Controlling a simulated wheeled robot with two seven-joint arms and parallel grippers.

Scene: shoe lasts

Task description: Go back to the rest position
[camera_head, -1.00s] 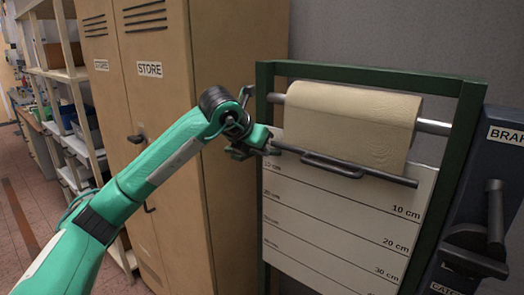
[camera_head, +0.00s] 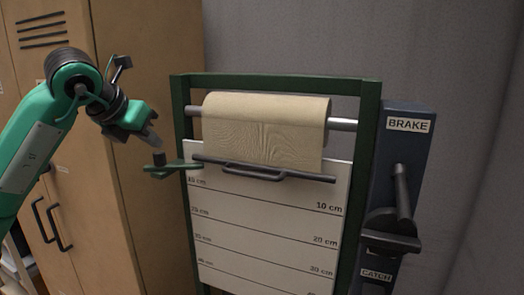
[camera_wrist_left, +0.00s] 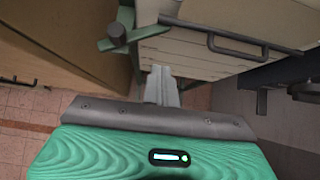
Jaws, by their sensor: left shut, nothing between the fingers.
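My left gripper (camera_head: 150,138) is shut and empty at the left of the green-framed roll stand, above a small green bracket with a dark knob (camera_head: 159,159). In the left wrist view the closed fingers (camera_wrist_left: 161,86) point toward the stand, apart from the knob (camera_wrist_left: 117,34). The stand holds a beige roll (camera_head: 265,125) on a grey bar, with its sheet hanging down behind a dark bar with a handle (camera_head: 262,174). My right gripper is in neither view.
A white board with centimetre marks (camera_head: 262,226) sits below the roll. A dark brake unit (camera_head: 408,130) with a lever (camera_head: 402,195) stands at the right. A tan locker (camera_head: 140,60) stands close behind my left arm. A grey wall is behind the stand.

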